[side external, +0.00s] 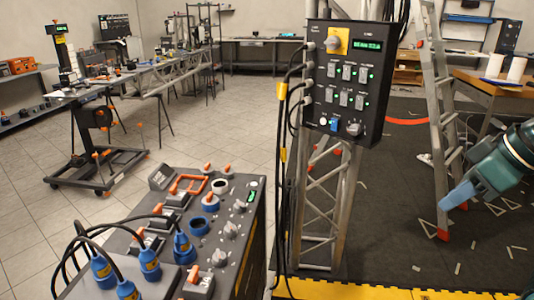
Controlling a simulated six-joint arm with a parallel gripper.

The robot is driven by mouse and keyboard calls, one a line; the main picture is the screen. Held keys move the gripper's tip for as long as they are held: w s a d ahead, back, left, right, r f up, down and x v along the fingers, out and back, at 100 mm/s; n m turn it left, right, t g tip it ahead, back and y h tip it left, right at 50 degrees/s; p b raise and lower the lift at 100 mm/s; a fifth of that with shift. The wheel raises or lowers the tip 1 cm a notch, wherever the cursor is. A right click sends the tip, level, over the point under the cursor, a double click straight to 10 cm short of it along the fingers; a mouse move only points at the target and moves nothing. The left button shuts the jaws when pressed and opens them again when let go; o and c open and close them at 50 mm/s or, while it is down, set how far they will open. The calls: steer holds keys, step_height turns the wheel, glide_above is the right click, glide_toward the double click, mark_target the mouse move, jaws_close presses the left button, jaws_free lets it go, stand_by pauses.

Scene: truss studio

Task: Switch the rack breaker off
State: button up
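A dark breaker box (338,118) is mounted upright on a metal truss. A yellow plate with a grey rotary knob (336,41) sits at its upper left, beside a green-lit display (367,46). Below are two rows of small grey switches (346,73) with green lights beside them. A blue part (335,124) and a grey knob (353,128) are along the bottom. I cannot tell which of these is the rack breaker. My gripper (458,196), teal with a light blue tip, is at the right edge, well apart from the box. Its finger gap cannot be made out.
A sloped console (225,245) with knobs, orange handles and blue plugs stands at front left. Black cables (283,150) hang beside the truss (325,205). A ladder (441,120) stands between the box and my gripper in the picture. Small pale strips lie on the dark mat (400,240).

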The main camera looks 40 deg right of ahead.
steer(key=shift+w, duration=0.25)
steer(key=c, duration=0.4)
steer(key=shift+w+d+r, duration=0.15)
steer(key=shift+w+d, duration=0.05)
steer(key=shift+w, duration=0.15)
jaws_close()
steer(key=w+d+r+n+t+h, duration=0.15)
steer(key=w+d, duration=0.25)
steer(key=w, duration=0.4)
steer(key=w+d+r+t+h, duration=0.1)
steer(key=w+d+h, duration=0.2)
steer(key=w, duration=0.5)
steer(key=w+d+r+n+t+h, duration=0.15)
steer(key=w+d, duration=0.25)
steer(key=w, duration=0.4)
steer(key=w+d+f+n+t+h, duration=0.2)
steer(key=w+f+n+t, duration=0.1)
steer(key=w, duration=0.6)
steer(key=w+d+f+n+t+h, duration=0.2)
steer(key=w+n, duration=0.4)
steer(key=w, duration=0.3)
steer(key=shift+f+t+h, duration=0.4)
steer(key=shift+f+t, duration=0.1)
steer(key=shift+f, duration=0.15)
